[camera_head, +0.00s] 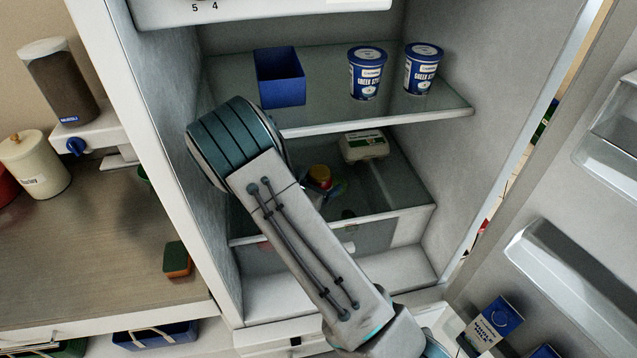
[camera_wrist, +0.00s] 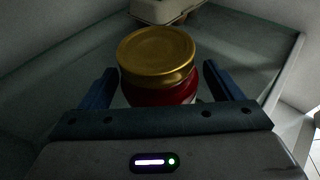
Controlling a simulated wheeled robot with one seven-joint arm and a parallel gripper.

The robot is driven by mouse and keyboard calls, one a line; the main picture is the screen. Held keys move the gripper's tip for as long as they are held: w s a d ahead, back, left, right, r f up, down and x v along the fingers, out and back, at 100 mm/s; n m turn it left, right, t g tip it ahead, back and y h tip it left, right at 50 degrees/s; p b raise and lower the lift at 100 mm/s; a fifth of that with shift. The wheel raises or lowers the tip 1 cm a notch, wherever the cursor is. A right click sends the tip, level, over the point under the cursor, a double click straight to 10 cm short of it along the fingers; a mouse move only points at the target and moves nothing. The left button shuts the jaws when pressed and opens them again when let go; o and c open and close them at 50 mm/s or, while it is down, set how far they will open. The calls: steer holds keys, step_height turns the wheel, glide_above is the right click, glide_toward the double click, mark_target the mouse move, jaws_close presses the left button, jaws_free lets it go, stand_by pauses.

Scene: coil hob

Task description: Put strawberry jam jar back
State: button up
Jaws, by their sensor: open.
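A jar with a gold lid and red contents (camera_wrist: 157,62) stands upright in the wrist view, on a shelf inside the fridge. Its label is not readable, so I cannot confirm the flavour. In the head view the jar (camera_head: 320,175) shows small on the lower glass shelf (camera_head: 385,195), partly behind my arm. My gripper (camera_wrist: 157,82) is open, with one blue finger on each side of the jar. A gap shows between the right finger and the jar; the left finger is close to it. In the head view my gripper is mostly hidden by my arm.
An egg carton (camera_head: 364,145) sits behind the jar on the same shelf. The shelf above holds a blue box (camera_head: 279,78) and two yogurt tubs (camera_head: 367,73) (camera_head: 423,68). The open fridge door (camera_head: 590,215) is at right, a counter (camera_head: 90,250) at left.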

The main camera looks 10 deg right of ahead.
steer(key=shift+r, duration=0.15)
steer(key=shift+a+r, duration=0.15)
steer(key=b+v, duration=0.2)
steer(key=v, duration=0.9)
steer(key=shift+s+a, duration=0.1)
steer(key=shift+s, duration=0.1)
steer(key=s+d+r+m+g+y, duration=0.2)
steer(key=s+d+r+m+g, duration=0.8)
steer(key=s+m, duration=0.4)
steer(key=s+a+r+m+t+y, duration=0.2)
steer(key=s+r+m+y, duration=0.4)
steer(key=m, duration=0.7)
steer(key=s+t+y, duration=0.1)
steer(key=s+y, duration=0.1)
steer(key=s, duration=0.1)
steer(key=shift+r+t, duration=0.3)
